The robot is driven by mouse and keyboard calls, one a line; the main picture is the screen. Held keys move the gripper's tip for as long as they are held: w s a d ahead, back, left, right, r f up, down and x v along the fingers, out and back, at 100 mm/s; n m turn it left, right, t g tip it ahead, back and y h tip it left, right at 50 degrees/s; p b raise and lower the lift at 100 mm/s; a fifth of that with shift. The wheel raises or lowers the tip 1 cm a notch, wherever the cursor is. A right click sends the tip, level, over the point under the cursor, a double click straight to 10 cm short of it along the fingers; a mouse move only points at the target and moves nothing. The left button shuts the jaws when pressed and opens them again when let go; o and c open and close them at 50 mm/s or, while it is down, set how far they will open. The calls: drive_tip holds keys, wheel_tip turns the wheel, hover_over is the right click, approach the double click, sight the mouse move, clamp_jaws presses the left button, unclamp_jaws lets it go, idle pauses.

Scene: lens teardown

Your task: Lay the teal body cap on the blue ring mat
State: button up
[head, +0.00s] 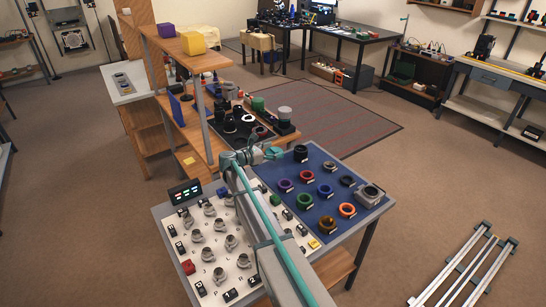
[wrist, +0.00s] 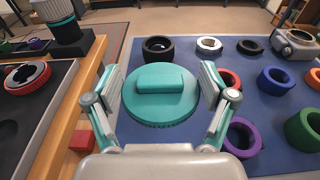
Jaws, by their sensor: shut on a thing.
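The teal body cap (wrist: 160,92) is a round disc with a raised bar across its top. My gripper (wrist: 162,82) is shut on it, one finger on each side. In the head view my gripper (head: 257,154) and the cap (head: 272,152) are at the far left corner of the blue ring mat (head: 279,169). In the wrist view the cap is in front of the mat (wrist: 255,65) near its left edge. The cap hides the mat beneath it, and I cannot tell how high above the mat it is.
Several rings stand on the mat, including a black one (wrist: 158,48), a purple one (wrist: 242,137) and a green one (wrist: 303,130). A grey lens mount (head: 370,195) stands at the mat's right edge. A wooden bench (head: 190,155) with shelves adjoins at the back left.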

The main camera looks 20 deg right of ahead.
drive_tip(key=p, duration=0.2)
hover_over(272, 167)
drive_tip(key=f, duration=0.4)
drive_tip(key=shift+w+f, duration=0.15)
drive_tip(key=shift+w, duration=0.1)
wheel_tip(272, 167, down, 3)
drive_tip(key=shift+r+p, duration=0.15)
drive_tip(key=shift+p, duration=0.65)
drive_tip(key=shift+s+f, duration=0.1)
drive_tip(key=shift+f, duration=0.15)
drive_tip(key=shift+f+b, duration=0.6)
drive_tip(key=shift+b, duration=0.55)
drive_tip(key=o, duration=0.7)
drive_tip(key=shift+r, duration=0.15)
